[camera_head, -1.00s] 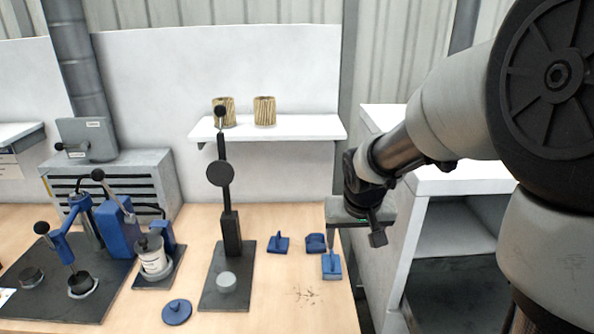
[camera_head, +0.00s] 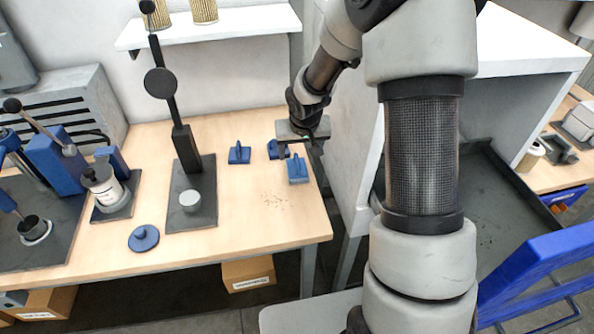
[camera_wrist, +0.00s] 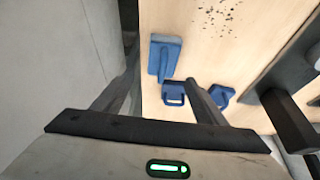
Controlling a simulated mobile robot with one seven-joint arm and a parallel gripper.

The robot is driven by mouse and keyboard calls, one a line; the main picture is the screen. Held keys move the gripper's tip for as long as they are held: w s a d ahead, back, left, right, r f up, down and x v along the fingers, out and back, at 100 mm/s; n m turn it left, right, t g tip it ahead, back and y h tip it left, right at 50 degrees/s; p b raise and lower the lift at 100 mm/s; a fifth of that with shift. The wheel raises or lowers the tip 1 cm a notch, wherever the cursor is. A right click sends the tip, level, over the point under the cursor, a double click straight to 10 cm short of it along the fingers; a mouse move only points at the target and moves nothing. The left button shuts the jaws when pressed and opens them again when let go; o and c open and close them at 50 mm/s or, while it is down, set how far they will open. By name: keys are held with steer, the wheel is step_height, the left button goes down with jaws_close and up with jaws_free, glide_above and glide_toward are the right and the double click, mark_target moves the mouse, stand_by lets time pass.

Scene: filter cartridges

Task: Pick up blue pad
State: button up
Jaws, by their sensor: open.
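Several small blue pieces lie on the wooden table. A flat blue pad with a raised grip (camera_head: 298,169) is nearest my gripper. It also shows between the fingers in the wrist view (camera_wrist: 163,57). A blue piece with a loop-like handle (camera_wrist: 174,95) lies behind it, partly hidden by my gripper in the head view. Another blue piece with an upright grip (camera_head: 239,153) lies to the left. My gripper (camera_head: 301,150) is open and empty, pointing down above the table near the pad. Its fingers (camera_wrist: 163,72) look apart from the pad.
A black press stand (camera_head: 190,200) and a round blue lid-like piece (camera_head: 143,239) are to the left. A white cabinet wall (camera_head: 352,130) rises close on the right. A shelf (camera_head: 220,27) with filter cartridges is above. Table with dark specks is clear in front.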

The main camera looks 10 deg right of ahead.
mark_target(297, 159)
steer(key=shift+a+x, duration=0.2)
steer(key=shift+x, duration=2.8)
steer(key=shift+r, duration=0.1)
steer(key=c, duration=1.4)
step_height(297, 159, up, 10)
steer(key=shift+f+p, duration=0.1)
steer(key=shift+p, duration=0.3)
steer(key=o, duration=0.6)
steer(key=shift+c, duration=1.2)
steer(key=shift+s, duration=0.1)
